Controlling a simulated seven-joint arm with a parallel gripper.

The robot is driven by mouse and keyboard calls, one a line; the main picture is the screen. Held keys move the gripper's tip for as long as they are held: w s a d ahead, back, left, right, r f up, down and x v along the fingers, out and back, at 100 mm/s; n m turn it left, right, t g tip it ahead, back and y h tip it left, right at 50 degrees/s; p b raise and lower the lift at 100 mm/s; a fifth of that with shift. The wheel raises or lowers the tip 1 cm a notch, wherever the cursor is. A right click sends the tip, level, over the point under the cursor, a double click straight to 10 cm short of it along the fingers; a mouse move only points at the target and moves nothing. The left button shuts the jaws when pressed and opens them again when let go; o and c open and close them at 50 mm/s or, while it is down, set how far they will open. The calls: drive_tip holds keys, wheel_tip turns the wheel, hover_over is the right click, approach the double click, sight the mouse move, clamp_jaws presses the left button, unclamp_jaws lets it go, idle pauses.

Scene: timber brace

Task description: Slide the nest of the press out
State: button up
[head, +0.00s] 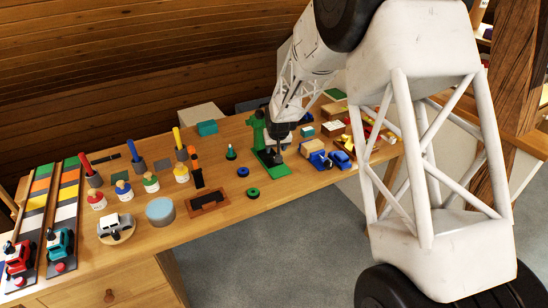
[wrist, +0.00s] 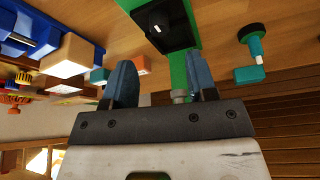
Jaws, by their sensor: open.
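The green press (head: 258,132) stands on the wooden bench, with its green base (head: 281,170) toward the front edge. My gripper (head: 279,140) is at the press and hides part of it. In the wrist view my gripper (wrist: 162,65) is open, its two blue-grey fingers apart. The green press column (wrist: 182,72) shows between them, closer to the right finger, with a small grey cylinder low beside it. The dark nest (wrist: 166,24) with a small pale piece on it lies on the green base, beyond the fingertips. I cannot tell whether the fingers touch the press.
A blue toy truck (head: 318,158) stands close right of the press. A brown tray (head: 208,200) lies further left. Bare bench lies in front of the press.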

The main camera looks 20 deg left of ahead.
sight(270, 156)
drive_tip(key=shift+w+f, duration=0.1)
drive_tip(key=shift+f, duration=0.05)
drive_tip(key=shift+x, duration=3.7)
clamp_jaws()
